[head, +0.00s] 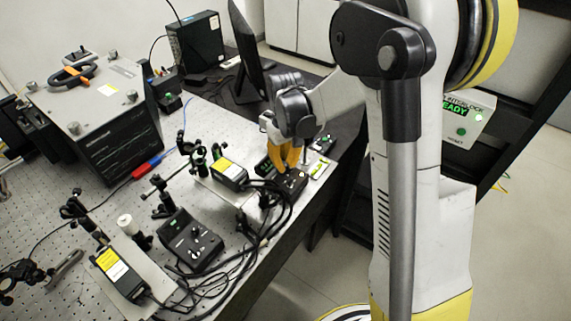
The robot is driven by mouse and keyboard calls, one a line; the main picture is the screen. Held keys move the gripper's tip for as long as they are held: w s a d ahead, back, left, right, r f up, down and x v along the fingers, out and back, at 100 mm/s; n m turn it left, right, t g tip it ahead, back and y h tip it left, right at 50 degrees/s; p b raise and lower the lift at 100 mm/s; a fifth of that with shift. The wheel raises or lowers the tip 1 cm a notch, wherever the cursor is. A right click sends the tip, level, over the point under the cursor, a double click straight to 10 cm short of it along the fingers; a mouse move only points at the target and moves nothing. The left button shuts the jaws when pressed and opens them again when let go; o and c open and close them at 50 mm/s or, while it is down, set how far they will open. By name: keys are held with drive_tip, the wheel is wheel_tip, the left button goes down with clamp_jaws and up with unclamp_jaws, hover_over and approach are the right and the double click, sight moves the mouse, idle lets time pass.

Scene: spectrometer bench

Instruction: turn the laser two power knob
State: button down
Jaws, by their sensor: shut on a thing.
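My gripper (290,166), with yellow-orange fingers, points down at a small black controller box (293,186) near the bench's right edge. It is shut at the top of this box, on what appears to be a power knob; the fingers hide the knob, so its angle cannot be read. A second black controller box (191,243) with knobs and a small green light stands nearer, at lower left. No laser number is legible on either box.
A laser module with a yellow label (229,173) sits left of my gripper; another (118,272) is at lower left. Black cables (262,228) crowd the bench edge. Optic mounts, a large dark instrument (115,145) and a monitor (245,50) stand beyond.

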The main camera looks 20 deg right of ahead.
sight(285, 165)
drive_tip(key=m, duration=0.3)
drive_tip(key=shift+m, duration=0.3)
drive_tip(key=c, duration=1.4)
unclamp_jaws()
drive_tip(key=shift+r, duration=0.1)
wheel_tip(285, 165, up, 12)
drive_tip(key=shift+f, duration=0.1)
